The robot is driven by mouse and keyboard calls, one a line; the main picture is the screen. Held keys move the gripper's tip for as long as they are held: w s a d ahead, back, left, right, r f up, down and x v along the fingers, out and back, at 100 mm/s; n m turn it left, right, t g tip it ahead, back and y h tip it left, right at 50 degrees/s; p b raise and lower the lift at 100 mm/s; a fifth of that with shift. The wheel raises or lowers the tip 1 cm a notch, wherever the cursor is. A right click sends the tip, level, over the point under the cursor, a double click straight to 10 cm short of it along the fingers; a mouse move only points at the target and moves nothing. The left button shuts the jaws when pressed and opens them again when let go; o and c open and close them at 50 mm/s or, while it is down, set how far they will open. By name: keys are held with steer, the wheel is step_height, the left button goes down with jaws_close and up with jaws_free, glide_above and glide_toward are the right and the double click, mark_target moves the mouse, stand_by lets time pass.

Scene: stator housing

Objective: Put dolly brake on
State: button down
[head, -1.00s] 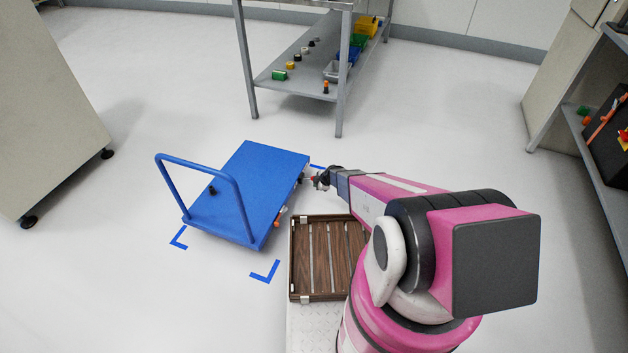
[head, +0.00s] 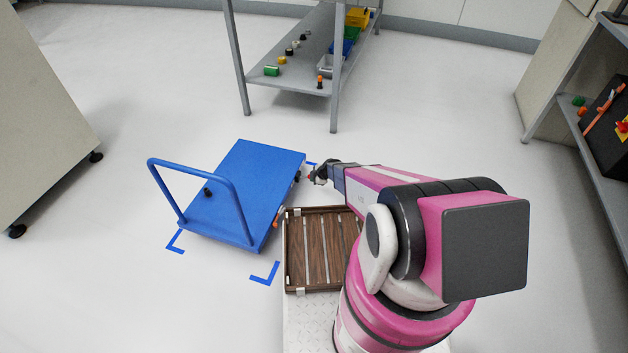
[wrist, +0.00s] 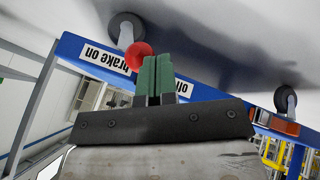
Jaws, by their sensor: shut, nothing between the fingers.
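The blue dolly (head: 245,190) stands on the floor with its push handle at the left. In the wrist view its side rail (wrist: 215,95) runs across, upside down, with wheels above it. A red ball knob (wrist: 139,54) sits at the rail beside a white "brake on" label (wrist: 97,54). A second label (wrist: 183,88) is partly hidden by the fingers. My gripper (wrist: 160,60) has green fingers shut together, empty, just right of the red knob. Whether they touch it I cannot tell. In the head view my gripper (head: 315,177) is beside the dolly's right edge.
A brown slatted tray (head: 289,250) lies close to the dolly's near right side. Blue corner marks (head: 266,273) are on the floor. A grey shelf table (head: 285,62) with small parts stands behind. An orange part (wrist: 285,125) is on the dolly's rail. Floor left of the dolly is clear.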

steer(key=shift+w+n, duration=0.2)
steer(key=shift+n, duration=0.1)
steer(key=shift+w+d+n+g+y, duration=0.15)
steer(key=shift+w+d, duration=0.05)
steer(key=shift+w, duration=0.6)
steer(key=shift+w+d+n+g+y, duration=0.15)
steer(key=shift+w, duration=0.65)
